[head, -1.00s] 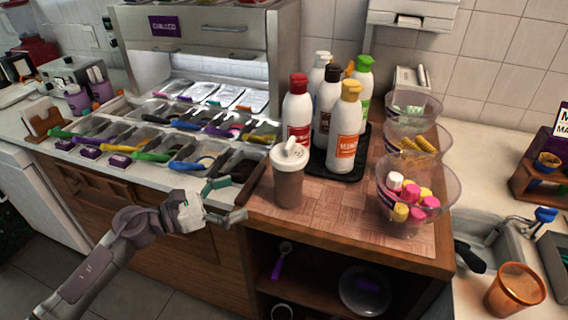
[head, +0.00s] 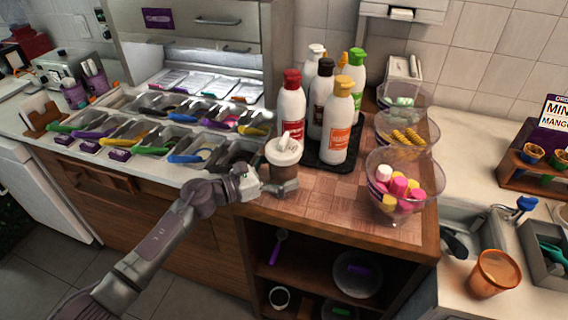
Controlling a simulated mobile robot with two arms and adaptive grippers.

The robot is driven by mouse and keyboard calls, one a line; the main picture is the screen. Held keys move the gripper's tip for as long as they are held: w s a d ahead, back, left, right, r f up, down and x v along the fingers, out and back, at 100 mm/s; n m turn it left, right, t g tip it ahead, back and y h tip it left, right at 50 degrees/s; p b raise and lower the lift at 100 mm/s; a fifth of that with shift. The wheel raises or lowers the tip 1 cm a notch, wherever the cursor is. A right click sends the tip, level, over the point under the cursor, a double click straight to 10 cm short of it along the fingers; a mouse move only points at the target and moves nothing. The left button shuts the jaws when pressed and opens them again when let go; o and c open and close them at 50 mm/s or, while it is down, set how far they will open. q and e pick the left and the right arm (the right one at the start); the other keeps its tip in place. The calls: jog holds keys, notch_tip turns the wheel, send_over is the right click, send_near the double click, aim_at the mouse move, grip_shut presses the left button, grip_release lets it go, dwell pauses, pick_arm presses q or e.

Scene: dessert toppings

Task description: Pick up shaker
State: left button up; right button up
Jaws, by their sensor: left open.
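The shaker (head: 284,155), with a white lid and spout and a brown see-through body, stands upright on the wooden counter at the near left corner. My left gripper (head: 277,182) is open right at its lower body, coming in from the left. One finger reaches across the front of the shaker. The other finger is partly hidden, so I cannot tell whether the fingers touch the shaker. My right gripper is out of view.
Several sauce bottles (head: 336,122) stand on a black tray (head: 318,160) just behind the shaker. Glass bowls (head: 405,207) of sweets line the counter's right side. Topping bins (head: 165,140) lie to the left. Bare wood (head: 330,202) lies right of the shaker.

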aim_at(286, 155)
pick_arm(q)
jog(key=c, duration=1.5)
jog(key=shift+r, duration=0.45)
jog(key=r, duration=0.4)
jog(key=shift+s+d, duration=0.2)
jog(key=shift+d, duration=0.05)
jog(key=s+d+r+p, duration=0.6)
jog(key=d, duration=0.3)
jog(key=shift+s+r+p, duration=0.15)
jog(key=shift+s+p, duration=0.1)
jog(key=shift+p, duration=0.1)
